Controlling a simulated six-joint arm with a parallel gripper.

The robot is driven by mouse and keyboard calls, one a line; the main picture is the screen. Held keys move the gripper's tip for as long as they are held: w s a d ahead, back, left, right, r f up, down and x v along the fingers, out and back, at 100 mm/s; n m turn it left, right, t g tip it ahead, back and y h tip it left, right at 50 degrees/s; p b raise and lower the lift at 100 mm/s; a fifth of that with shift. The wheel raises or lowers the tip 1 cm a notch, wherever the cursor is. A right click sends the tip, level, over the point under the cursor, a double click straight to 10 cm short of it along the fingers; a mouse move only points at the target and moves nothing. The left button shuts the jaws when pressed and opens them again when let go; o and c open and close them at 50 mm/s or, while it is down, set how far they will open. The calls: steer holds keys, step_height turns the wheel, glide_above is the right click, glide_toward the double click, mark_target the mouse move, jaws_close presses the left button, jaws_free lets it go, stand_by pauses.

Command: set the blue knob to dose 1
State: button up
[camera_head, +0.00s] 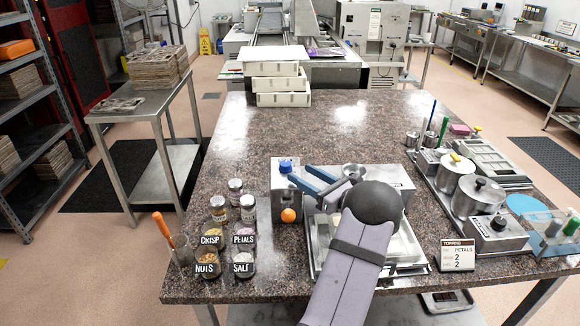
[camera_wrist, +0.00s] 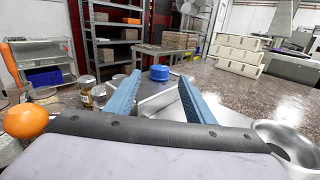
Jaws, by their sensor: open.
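The blue knob (camera_head: 286,165) sits on top of a small metal housing (camera_head: 284,199) left of centre on the granite counter. In the wrist view the knob (camera_wrist: 158,73) shows between my blue fingers, near the level of their tips and apparently beyond them. My gripper (camera_head: 298,174) is open with nothing between its fingers, close to the right of the knob; the gap to it is hard to judge. The gripper also shows in the wrist view (camera_wrist: 159,76). The knob's dose marks are too small to read.
An orange ball (camera_head: 288,215) is on the housing's front. Jars labelled crisp (camera_head: 211,238), petals, nuts and salt (camera_head: 243,263) stand to the left. A metal funnel (camera_head: 355,171) is right of my gripper. A topping card (camera_head: 457,254) stands at right. The counter's back middle is clear.

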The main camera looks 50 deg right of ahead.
mark_target(290, 167)
steer(key=shift+w+d+p, duration=0.15)
steer(key=shift+w+p, duration=1.05)
steer(key=shift+w, duration=2.1)
steer(key=shift+c, duration=0.4)
steer(key=c, duration=1)
